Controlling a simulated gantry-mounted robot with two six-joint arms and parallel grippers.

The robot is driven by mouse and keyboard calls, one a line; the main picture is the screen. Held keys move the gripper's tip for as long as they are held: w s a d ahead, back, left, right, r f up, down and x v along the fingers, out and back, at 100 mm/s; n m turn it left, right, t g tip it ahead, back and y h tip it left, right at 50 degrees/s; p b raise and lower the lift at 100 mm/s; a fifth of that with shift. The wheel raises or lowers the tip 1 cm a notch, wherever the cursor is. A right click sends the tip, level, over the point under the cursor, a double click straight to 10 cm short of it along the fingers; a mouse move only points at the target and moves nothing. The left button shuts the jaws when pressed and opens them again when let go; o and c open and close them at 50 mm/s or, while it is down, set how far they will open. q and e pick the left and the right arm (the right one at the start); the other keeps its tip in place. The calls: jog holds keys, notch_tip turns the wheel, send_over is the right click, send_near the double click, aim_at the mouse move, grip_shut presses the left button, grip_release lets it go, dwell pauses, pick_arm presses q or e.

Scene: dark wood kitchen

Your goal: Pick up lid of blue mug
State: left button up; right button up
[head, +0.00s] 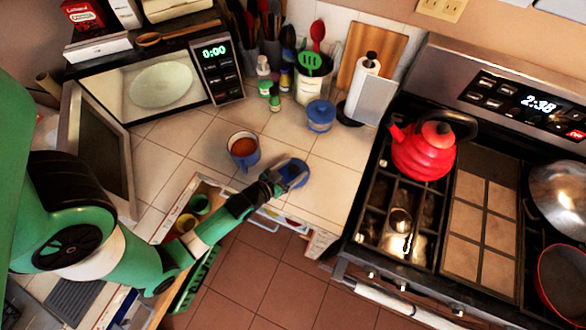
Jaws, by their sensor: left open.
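The blue mug (249,162) stands open on the tiled counter with brown contents inside. A round blue lid-like piece (298,170) lies on the counter to its right, near the front edge. My left gripper (284,181) is open at this piece and covers its left part. Whether the fingers touch it is too small to tell. My right gripper is out of view.
The microwave door (103,150) hangs open on the left. An open drawer (180,204) with cups lies under my left arm. A red kettle (423,157) sits on the stove at right.

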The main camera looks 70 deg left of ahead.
aim_at(292, 170)
pick_arm(q)
jog(key=shift+w+f, duration=0.1)
jog(key=shift+c, duration=0.2)
grip_shut()
jog(key=shift+r+p, duration=0.35)
jog(key=shift+r, duration=0.35)
jog(key=r, duration=0.1)
jog(key=r+p, duration=0.1)
jog(key=r, duration=0.1)
jog(key=shift+s+d, duration=0.2)
jog(key=shift+d, duration=0.05)
jog(key=s+d+r+p, duration=0.3)
jog(key=s+d+r, duration=0.5)
jog(key=s+d, duration=0.1)
jog(key=shift+d+r, duration=0.3)
jog(key=shift+r, duration=0.05)
